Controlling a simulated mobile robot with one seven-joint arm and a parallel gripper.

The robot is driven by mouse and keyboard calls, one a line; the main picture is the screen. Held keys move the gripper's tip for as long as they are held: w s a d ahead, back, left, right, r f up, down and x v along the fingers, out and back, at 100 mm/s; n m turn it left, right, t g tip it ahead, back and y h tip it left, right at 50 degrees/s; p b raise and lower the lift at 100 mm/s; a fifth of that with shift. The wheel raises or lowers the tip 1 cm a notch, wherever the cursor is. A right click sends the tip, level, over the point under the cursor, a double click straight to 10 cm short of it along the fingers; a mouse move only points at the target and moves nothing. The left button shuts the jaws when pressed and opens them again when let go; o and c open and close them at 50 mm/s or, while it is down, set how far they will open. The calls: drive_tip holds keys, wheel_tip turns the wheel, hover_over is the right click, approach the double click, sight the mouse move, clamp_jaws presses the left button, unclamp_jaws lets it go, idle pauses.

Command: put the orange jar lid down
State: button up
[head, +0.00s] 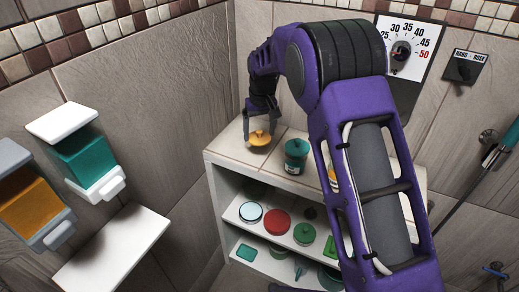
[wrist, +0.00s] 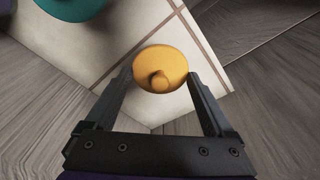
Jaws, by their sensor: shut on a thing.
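The orange jar lid (head: 260,139) is a round disc with a knob on top, at the left end of the tiled shelf top (head: 232,140). My gripper (head: 261,128) comes down from above with its fingers on either side of the lid. In the wrist view my gripper (wrist: 160,75) is shut on the lid (wrist: 160,66), held level between the fingertips close to the corner of the pale top (wrist: 135,105). I cannot tell whether the lid's underside touches the tiles.
A green jar (head: 295,156) stands right of the lid; its edge shows in the wrist view (wrist: 70,6). Another jar is partly hidden behind my arm. Lower shelves hold a red lid (head: 277,222), a green lid (head: 304,234) and other items. Wall dispensers (head: 85,160) hang at left.

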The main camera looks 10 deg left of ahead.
sight(260, 155)
drive_tip(key=shift+f, duration=3)
drive_tip(key=shift+f, duration=0.2)
drive_tip(key=o, duration=1)
drive_tip(key=r, duration=0.4)
drive_tip(key=s+r, duration=0.1)
drive_tip(key=r, duration=0.3)
drive_tip(key=d+r, duration=0.1)
drive_tip(key=r, duration=0.3)
drive_tip(key=shift+s, duration=0.3)
drive_tip(key=shift+r, duration=0.15)
